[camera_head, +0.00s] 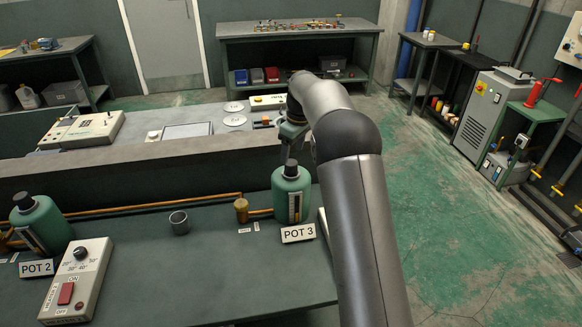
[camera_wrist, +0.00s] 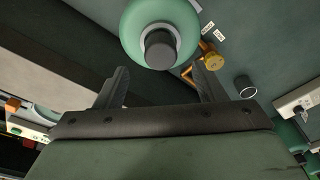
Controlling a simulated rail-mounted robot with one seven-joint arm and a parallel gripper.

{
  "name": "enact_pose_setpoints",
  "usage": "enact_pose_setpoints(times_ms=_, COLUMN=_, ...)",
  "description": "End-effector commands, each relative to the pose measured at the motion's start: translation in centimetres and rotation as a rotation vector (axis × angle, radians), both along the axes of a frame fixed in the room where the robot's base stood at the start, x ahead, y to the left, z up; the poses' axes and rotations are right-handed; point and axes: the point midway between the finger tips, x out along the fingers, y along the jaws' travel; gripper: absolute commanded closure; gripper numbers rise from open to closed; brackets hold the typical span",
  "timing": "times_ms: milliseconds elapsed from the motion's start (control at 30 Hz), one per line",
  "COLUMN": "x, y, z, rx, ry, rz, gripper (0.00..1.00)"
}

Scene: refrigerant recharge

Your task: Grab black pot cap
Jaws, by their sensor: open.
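The green pot (camera_head: 292,197) labelled POT 3 stands on the near bench with its black cap (camera_head: 291,168) on top. In the wrist view the black cap (camera_wrist: 160,48) shows from above on the green pot (camera_wrist: 128,30). My gripper (camera_wrist: 163,78) is open and empty, with its fingers pointing toward the pot. The cap lies between the lines of the two fingers, a little beyond their tips. In the head view my gripper (camera_head: 289,150) is above the cap and partly hidden by my arm. A second green pot (camera_head: 40,225), labelled POT 2, also has a black cap (camera_head: 23,201).
A brass fitting (camera_head: 241,211) and copper pipe (camera_head: 160,205) run beside POT 3. A grey cup (camera_head: 179,223) and a control box (camera_head: 78,280) with a red switch stand on the near bench. A raised ledge (camera_head: 150,165) lies behind the pots.

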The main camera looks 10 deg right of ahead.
Motion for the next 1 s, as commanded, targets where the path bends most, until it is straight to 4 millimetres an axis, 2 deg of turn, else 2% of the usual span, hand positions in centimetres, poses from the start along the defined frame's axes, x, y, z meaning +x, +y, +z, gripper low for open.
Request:
enact_pose_setpoints(times_ms=233, x=0.0, y=0.2, z=-1.6, rx=-0.001, ry=0.003, rz=0.0, gripper=0.36)
enact_pose_setpoints(times_ms=500, x=0.2, y=0.5, z=-5.4, rx=-0.001, ry=0.001, rz=0.0, gripper=0.36)
enact_pose_setpoints(times_ms=767, x=0.3, y=0.5, z=-6.0, rx=-0.001, ry=-0.001, rz=0.0, gripper=0.36)
enact_pose_setpoints(times_ms=800, x=0.3, y=0.5, z=-6.0, rx=-0.001, ry=-0.001, rz=0.0, gripper=0.39)
enact_pose_setpoints(times_ms=967, x=0.3, y=0.6, z=-6.0, rx=-0.001, ry=-0.001, rz=0.0, gripper=0.83)
enact_pose_setpoints(times_ms=1000, x=0.3, y=0.5, z=-5.9, rx=-0.001, ry=-0.001, rz=0.0, gripper=0.85)
